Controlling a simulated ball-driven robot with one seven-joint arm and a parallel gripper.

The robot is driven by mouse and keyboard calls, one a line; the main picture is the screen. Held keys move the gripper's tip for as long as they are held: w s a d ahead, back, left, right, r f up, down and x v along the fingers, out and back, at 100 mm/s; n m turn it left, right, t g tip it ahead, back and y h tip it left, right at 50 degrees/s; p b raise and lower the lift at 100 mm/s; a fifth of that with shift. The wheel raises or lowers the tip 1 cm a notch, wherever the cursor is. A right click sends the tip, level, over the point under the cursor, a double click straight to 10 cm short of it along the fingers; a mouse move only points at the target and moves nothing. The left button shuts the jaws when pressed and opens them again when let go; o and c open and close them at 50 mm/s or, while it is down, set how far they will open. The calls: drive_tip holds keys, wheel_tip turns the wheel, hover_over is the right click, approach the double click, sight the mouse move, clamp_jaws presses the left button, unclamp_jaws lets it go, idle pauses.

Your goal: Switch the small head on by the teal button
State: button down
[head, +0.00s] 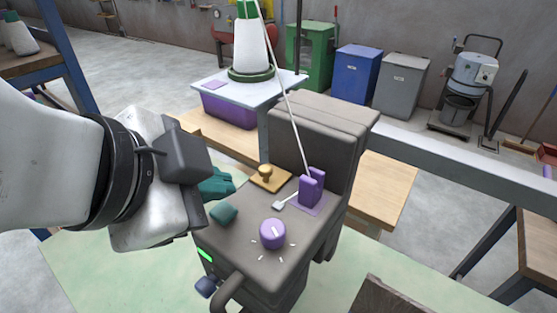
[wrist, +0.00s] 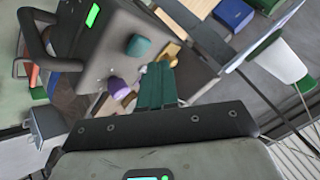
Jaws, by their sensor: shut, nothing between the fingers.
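The small grey head (head: 240,235) stands on a pale green table, its sloping panel facing up. The teal button (head: 223,213) sits at the panel's left edge; it also shows in the wrist view (wrist: 138,46). A green light (head: 205,254) glows on the front edge, also in the wrist view (wrist: 92,14). My gripper (head: 217,184) has teal fingers, shut and empty, just behind the button in the head view. In the wrist view the closed fingers (wrist: 158,72) point up beside the button. I cannot tell whether they touch it.
The panel also holds a purple knob (head: 273,234), a brass knob on a plate (head: 266,176) and a purple bracket with a lever (head: 312,188). A thin rod rises behind the bracket. A dark handle (head: 228,290) sticks out in front. A white cone (head: 250,45) stands behind.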

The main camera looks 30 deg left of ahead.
sight(218, 216)
wheel_tip(218, 216, up, 6)
drive_tip(key=p, duration=0.3)
drive_tip(key=shift+p, duration=0.4)
